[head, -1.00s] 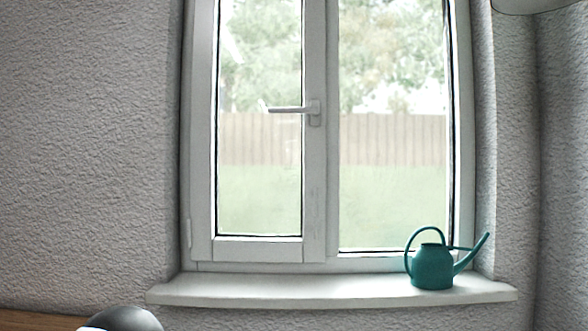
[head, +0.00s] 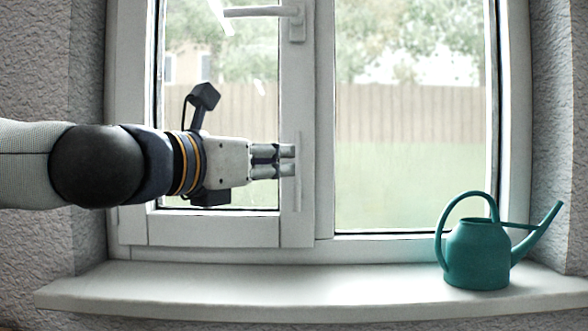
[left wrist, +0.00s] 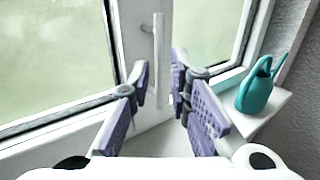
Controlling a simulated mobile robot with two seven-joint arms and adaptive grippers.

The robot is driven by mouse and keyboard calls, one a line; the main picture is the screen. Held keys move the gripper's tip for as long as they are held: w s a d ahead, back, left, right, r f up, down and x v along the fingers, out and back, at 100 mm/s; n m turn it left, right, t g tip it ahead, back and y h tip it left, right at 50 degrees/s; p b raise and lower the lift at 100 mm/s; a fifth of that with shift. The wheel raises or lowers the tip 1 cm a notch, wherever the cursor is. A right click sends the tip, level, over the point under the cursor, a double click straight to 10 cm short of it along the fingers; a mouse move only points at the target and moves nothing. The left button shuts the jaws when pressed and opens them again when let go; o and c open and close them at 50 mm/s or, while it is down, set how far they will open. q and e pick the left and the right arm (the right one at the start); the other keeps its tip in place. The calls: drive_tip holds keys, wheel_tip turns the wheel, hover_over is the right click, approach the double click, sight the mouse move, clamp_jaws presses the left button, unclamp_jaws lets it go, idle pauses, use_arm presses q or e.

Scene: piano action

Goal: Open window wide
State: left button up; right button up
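The window's left sash (head: 220,231) has a white lever handle (head: 262,11) that lies horizontal at the top of the head view. A slim white vertical pull bar (head: 298,195) sits lower on the sash's right stile. My left gripper (head: 288,161) reaches in from the left in front of this sash, its fingertips at the bar. In the left wrist view the gripper (left wrist: 160,75) is open, and the bar (left wrist: 159,45) shows in the gap between its fingers. I cannot tell whether they touch it. The sash looks closed or nearly so. My right gripper is not in view.
A teal watering can (head: 478,255) stands on the right end of the white sill (head: 250,283), and it also shows in the left wrist view (left wrist: 256,90). The sill's left and middle parts are clear. The right pane (head: 410,180) is beside the sash.

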sight(296, 161)
use_arm(q)
drive_tip(key=x, duration=0.6)
drive_tip(key=shift+w+d, duration=0.2)
drive_tip(key=shift+w, duration=0.1)
clamp_jaws()
drive_tip(key=shift+s, duration=0.1)
